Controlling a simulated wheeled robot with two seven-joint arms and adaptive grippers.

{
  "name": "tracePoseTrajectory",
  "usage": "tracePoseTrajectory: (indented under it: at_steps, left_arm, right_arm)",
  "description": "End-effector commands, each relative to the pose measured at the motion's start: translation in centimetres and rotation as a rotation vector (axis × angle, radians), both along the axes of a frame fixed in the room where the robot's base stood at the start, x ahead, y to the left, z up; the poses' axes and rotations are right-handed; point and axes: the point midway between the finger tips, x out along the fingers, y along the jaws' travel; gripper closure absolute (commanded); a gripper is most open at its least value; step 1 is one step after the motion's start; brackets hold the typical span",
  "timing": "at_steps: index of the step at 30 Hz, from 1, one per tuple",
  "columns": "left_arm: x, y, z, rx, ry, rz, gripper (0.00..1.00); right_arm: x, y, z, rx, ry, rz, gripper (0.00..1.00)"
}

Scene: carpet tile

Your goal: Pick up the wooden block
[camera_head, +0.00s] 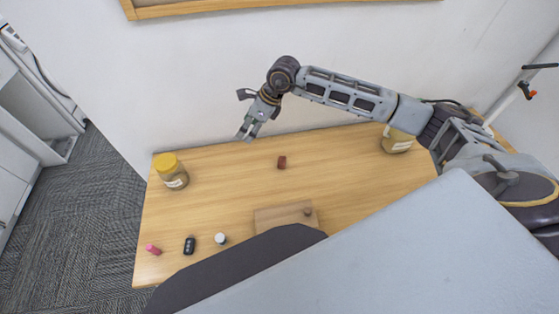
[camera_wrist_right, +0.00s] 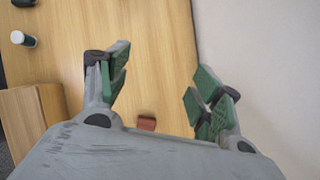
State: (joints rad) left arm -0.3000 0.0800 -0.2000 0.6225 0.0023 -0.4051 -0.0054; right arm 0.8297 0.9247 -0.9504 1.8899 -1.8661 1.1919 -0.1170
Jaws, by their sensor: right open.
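A small reddish-brown block (camera_head: 282,162), which looks like the wooden block, lies on the table towards the wall. My right gripper (camera_head: 246,133) is raised above the back of the table, to the left of the block and apart from it. In the right wrist view the block (camera_wrist_right: 146,124) shows low, partly hidden behind the gripper's body. The green-padded fingers of the right gripper (camera_wrist_right: 160,85) are spread with nothing between them. My left gripper does not show.
A yellow-lidded jar (camera_head: 172,175) stands at the left and another jar (camera_head: 397,142) at the back right. A wooden board (camera_head: 270,217), a white-topped item (camera_head: 220,238), a black item (camera_head: 189,245) and a pink item (camera_head: 153,249) sit nearer. The wall (camera_head: 215,90) borders the table's back.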

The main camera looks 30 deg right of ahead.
Motion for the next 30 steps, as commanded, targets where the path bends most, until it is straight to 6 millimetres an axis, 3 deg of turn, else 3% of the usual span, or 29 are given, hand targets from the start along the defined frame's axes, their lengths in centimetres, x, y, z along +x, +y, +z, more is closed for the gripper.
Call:
tracePoseTrajectory:
  at_steps: [9, 18, 30]
  left_arm:
    - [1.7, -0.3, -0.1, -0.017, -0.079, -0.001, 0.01]
    - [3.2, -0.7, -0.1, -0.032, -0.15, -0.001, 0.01]
    - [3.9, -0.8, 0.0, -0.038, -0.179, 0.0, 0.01]
  right_arm:
    - [-2.0, -4.4, -2.0, -0.22, 0.091, 0.019, 0.35]
    - [-4.5, -7.9, -2.7, -0.382, 0.205, 0.038, 0.35]
    - [-5.8, -9.2, -2.8, -0.44, 0.258, 0.06, 0.35]
